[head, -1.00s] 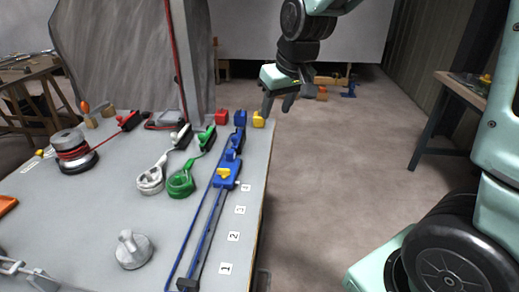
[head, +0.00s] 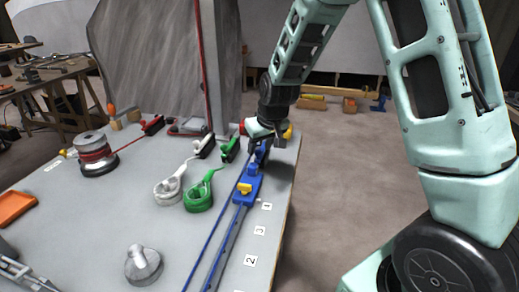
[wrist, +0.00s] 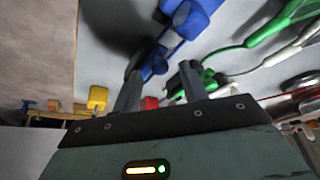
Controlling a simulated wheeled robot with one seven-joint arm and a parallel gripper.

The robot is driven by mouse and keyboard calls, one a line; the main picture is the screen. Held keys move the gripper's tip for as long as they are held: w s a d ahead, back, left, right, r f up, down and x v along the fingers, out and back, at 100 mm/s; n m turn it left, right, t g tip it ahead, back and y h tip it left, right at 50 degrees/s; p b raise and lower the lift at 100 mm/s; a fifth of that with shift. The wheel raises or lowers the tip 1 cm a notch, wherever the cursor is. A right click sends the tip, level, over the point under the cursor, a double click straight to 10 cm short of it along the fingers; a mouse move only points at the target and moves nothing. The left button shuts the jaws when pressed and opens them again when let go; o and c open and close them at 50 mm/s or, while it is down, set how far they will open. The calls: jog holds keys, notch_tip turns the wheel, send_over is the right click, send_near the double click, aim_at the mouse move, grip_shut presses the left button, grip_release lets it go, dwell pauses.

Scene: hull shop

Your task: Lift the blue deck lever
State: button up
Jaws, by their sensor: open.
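The blue deck lever (head: 261,153) stands at the far end of the blue track on the grey deck, partly hidden by my gripper in the head view. Blue parts also show in the wrist view (wrist: 155,65), in line with the gap between the fingers. My gripper (head: 263,145) is low over the lever, pointing down. In the wrist view my gripper (wrist: 158,88) has its two fingers apart, with nothing clearly held. I cannot tell whether a finger touches the lever.
A green lever with coiled rope (head: 199,195) and a white one (head: 168,191) stand left of the track. A blue slider with a yellow knob (head: 246,189) sits nearer. A yellow block (wrist: 97,97) and red block (wrist: 150,103) are close to my fingers. Open floor lies right.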

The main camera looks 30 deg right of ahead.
jog(key=shift+x, duration=0.75)
grip_shut()
jog(key=shift+d+r, duration=0.1)
